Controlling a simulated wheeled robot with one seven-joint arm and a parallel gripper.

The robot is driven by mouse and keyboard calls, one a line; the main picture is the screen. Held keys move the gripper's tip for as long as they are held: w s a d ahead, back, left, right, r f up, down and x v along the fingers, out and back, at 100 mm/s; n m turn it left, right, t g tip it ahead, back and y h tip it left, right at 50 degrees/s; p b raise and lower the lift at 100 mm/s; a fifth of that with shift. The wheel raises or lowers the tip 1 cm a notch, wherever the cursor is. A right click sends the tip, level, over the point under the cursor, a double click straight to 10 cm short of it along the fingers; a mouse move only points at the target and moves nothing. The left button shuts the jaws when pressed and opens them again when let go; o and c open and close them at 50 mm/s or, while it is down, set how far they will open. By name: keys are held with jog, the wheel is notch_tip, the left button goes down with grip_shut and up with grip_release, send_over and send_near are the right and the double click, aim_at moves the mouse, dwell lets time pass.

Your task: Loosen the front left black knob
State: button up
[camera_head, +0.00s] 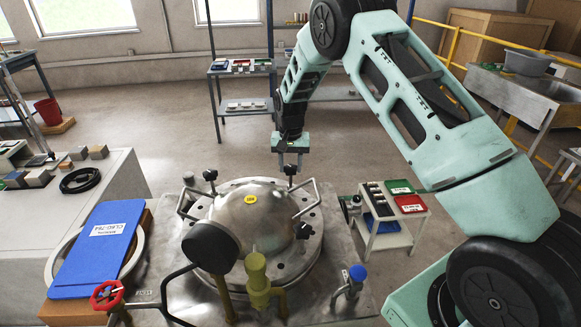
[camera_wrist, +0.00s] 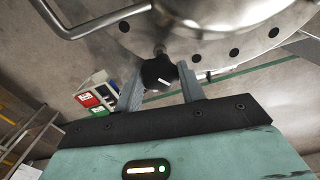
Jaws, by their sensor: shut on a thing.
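A steel vessel with a domed lid (camera_head: 240,207) stands on a metal table, with black knobs around its flange. My gripper (camera_head: 291,166) is at the far right knob (camera_head: 290,170) in the head view, reaching down from above. In the wrist view the black knob (camera_wrist: 158,72), with a white mark on it, sits between the two fingers of my gripper (camera_wrist: 160,88), which is shut on it. Another knob (camera_head: 210,175) is at the far left of the lid, and one (camera_head: 303,231) is at the right. I cannot tell which knob the task calls front left.
Bent metal handles (camera_head: 307,202) rise beside the held knob. A yellow valve (camera_head: 258,275), a red handwheel (camera_head: 106,295) and a blue-capped valve (camera_head: 356,274) stand at the near side. A blue board (camera_head: 100,245) lies at left. A small cart (camera_head: 393,238) stands at right.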

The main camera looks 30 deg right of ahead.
jog(key=shift+n, duration=0.8)
jog(key=o, duration=1)
notch_tip(320, 180, up, 18)
jog(key=b, duration=0.3)
jog(key=shift+f, duration=0.25)
